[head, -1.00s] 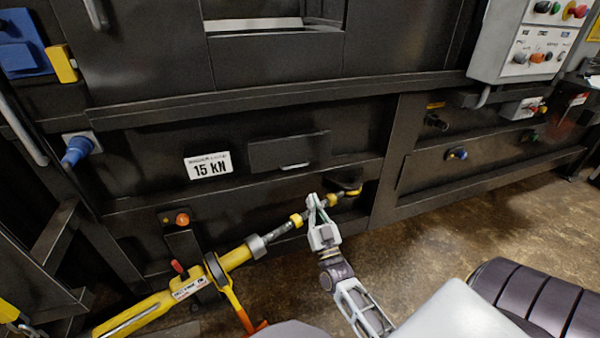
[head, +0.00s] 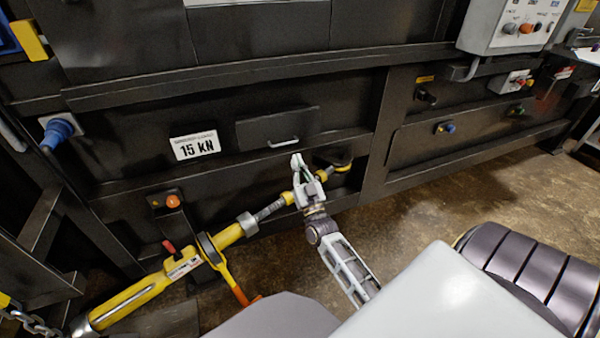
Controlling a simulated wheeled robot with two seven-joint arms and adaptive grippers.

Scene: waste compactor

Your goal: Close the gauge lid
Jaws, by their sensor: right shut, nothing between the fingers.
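A dark flat panel with a pale bar handle (head: 283,143) on its lower edge, which I take to be the gauge lid (head: 277,127), is on the black machine front in the head view. It sits right of a white "15 kN" label (head: 195,145). I cannot tell how far it stands off the wall, and no gauge face shows. My right gripper (head: 297,160) is shut and empty, just below and right of the handle. A small gap shows between them in the picture. My left gripper is not in view.
A blue plug (head: 58,133) is at left. A grey control box (head: 508,28) is at upper right. Open floor (head: 430,210) lies at right.

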